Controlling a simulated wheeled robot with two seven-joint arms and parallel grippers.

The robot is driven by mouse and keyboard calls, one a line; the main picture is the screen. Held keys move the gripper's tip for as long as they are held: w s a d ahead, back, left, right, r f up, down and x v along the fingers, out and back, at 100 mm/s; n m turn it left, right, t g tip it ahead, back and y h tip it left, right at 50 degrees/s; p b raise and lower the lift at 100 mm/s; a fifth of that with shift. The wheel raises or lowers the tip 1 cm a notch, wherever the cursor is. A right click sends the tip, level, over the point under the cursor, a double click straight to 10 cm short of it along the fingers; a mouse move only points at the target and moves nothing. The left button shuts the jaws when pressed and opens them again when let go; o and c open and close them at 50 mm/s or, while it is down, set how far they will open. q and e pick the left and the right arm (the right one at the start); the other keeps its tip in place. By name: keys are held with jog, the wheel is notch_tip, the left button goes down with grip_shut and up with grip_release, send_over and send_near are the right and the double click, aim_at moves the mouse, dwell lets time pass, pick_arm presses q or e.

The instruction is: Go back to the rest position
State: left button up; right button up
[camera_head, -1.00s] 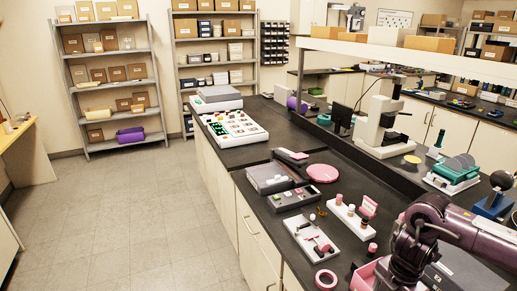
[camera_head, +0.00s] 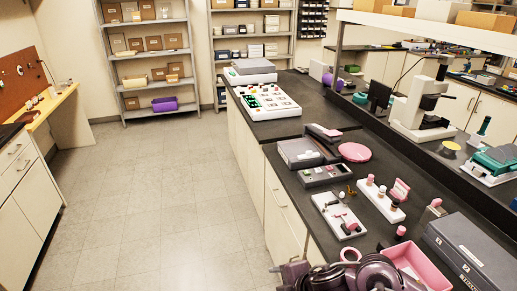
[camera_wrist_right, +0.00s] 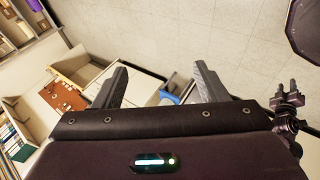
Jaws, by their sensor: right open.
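In the right wrist view my right gripper (camera_wrist_right: 162,88) is open, its two dark fingers well apart with nothing between them. Beyond the fingers are the tiled floor and furniture, some way off. In the head view dark purple links of my own arm show at the bottom edge, in front of the bench; the gripper itself cannot be made out there. A dark jointed part, perhaps of my other arm, shows at the right of the wrist view. My left gripper cannot be identified in either view.
The black bench (camera_head: 285,162) carries a stylus profiler-like grey unit (camera_head: 302,152), a white tray (camera_head: 338,217), a pink disc (camera_head: 354,152), a pink bin (camera_head: 412,262) and a dark grey case (camera_head: 470,250). The floor (camera_head: 165,215) to the left is clear. Shelves (camera_head: 155,52) stand behind.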

jog(key=s+a+r+m+t, duration=0.1)
jog(key=a+r+m+t, duration=0.1)
jog(key=a+r+m, duration=0.2)
jog(key=s+d+f+m+g+h, duration=0.2)
jog(key=s+d+m+h, duration=0.1)
jog(key=s+d+m, duration=0.45)
jog(key=s+d+f+m+g+h, duration=0.2)
jog(key=s+d+m, duration=0.3)
jog(key=d+m, duration=0.45)
notch_tip(320, 180, down, 35)
jog(key=s+d+n+g+b, duration=0.1)
jog(key=s+g+b, duration=0.1)
jog(key=b, duration=0.3)
pick_arm(q)
notch_tip(320, 180, down, 10)
jog(key=b, duration=0.4)
jog(key=shift+w+r+b, duration=0.25)
jog(key=shift+b, duration=0.05)
pick_arm(e)
jog(key=s+d+f, duration=0.1)
jog(key=s+f, duration=0.8)
jog(key=f, duration=0.2)
jog(key=s+d+f, duration=0.2)
jog(key=s+f, duration=0.8)
jog(key=f, duration=0.1)
jog(key=shift+s+d+f+g, duration=0.2)
jog(key=shift+d+f+g, duration=0.05)
jog(key=shift+f+g, duration=0.15)
